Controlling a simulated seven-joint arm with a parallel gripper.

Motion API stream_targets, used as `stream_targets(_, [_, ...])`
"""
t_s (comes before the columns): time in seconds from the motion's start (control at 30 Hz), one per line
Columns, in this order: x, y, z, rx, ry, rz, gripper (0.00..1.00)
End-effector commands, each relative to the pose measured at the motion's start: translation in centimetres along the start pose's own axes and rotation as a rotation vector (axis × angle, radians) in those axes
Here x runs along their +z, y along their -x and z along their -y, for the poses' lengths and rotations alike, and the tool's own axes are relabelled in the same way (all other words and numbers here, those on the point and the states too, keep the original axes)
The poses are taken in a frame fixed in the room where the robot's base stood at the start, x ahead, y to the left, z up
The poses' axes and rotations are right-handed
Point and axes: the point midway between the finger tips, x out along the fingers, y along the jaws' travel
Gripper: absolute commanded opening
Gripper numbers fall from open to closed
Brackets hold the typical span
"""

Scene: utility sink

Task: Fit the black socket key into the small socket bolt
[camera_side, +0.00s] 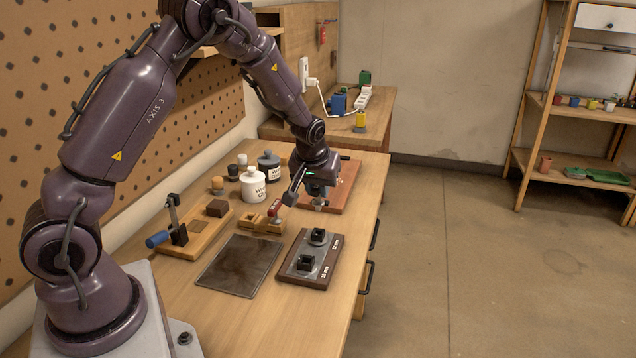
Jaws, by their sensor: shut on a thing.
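A dark wooden block with a metal plate (291,268) lies near the table's right edge. It carries two black socket-like pieces, a far one (317,236) and a near one (306,262). Each has a white size label beside it, too small to read surely, so I cannot tell which is the small socket bolt. My gripper (319,203) is above the table, beyond the far piece and apart from it, in front of a reddish-brown board. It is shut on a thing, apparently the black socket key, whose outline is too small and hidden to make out.
A wooden block with a red-topped piece (275,209) stands left of my gripper. A white jar (253,186) and a dark jar (269,166) stand behind. A dark flat mat (240,264) and a wooden clamp board (190,236) lie left. The reddish-brown board (343,188) is beyond.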

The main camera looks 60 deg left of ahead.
Motion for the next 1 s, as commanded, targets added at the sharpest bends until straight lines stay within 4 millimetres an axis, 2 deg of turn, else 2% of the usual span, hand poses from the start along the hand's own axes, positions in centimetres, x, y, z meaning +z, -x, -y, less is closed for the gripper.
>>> stream_targets(0.3, [1.2, -2.9, 0.1, -0.002, 0.000, 0.002, 0.00])
stream_targets(0.5, [1.7, -4.0, 0.0, 0.000, 0.000, 0.001, 0.00])
stream_targets(1.0, [1.9, -4.4, 0.0, 0.000, 0.000, 0.000, 0.00])
